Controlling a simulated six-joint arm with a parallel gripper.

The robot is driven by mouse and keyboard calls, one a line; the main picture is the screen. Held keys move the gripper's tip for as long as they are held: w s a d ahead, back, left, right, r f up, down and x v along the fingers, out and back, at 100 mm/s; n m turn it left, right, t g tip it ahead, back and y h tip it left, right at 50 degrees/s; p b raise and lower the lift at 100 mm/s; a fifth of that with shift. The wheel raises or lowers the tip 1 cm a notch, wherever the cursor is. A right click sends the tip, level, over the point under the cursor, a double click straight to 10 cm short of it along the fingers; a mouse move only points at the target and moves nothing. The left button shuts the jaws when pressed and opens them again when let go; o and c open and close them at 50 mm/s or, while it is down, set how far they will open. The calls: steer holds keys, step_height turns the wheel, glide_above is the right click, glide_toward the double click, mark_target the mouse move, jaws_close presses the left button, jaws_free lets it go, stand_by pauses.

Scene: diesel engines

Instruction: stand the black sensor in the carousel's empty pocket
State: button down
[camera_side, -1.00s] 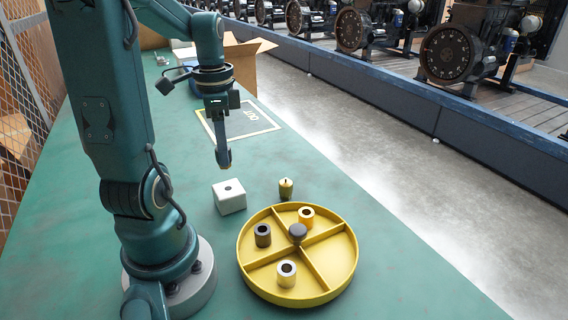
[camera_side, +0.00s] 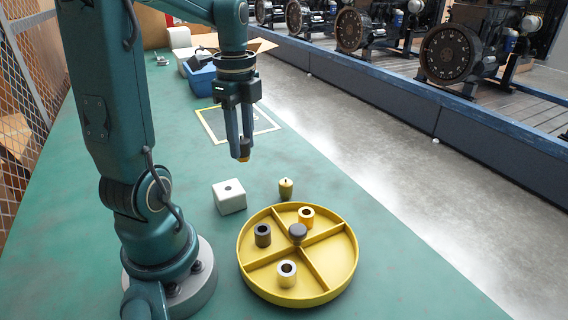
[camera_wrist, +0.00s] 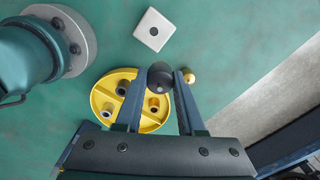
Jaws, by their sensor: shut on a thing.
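My gripper (camera_side: 242,156) is shut on the black sensor, high above the bench and behind the yellow carousel (camera_side: 249,281). In the wrist view the sensor (camera_wrist: 160,76) is a dark rounded shape between the fingertips. The carousel has four pockets around a dark central knob (camera_side: 297,233). A dark hollow cylinder (camera_side: 263,236), an orange one (camera_side: 306,217) and a silver one (camera_side: 286,274) stand in three pockets. The right pocket (camera_side: 336,244) is empty.
A white block with a hole (camera_side: 230,197) and a small olive-yellow plug (camera_side: 286,189) stand behind the carousel. A framed dark mat (camera_side: 262,124), a blue bin (camera_side: 200,80) and a cardboard box (camera_side: 258,46) are farther back.

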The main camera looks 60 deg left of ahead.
steer(key=w+d+m, duration=0.5)
steer(key=d+m, duration=0.4)
glide_above(333, 259)
steer(key=f, duration=0.6)
steer(key=shift+a, duration=0.2)
steer(key=shift+d+f, duration=0.15)
steer(key=shift+f, duration=1.9)
steer(key=shift+f, duration=0.1)
steer(key=c, duration=0.8)
jaws_free()
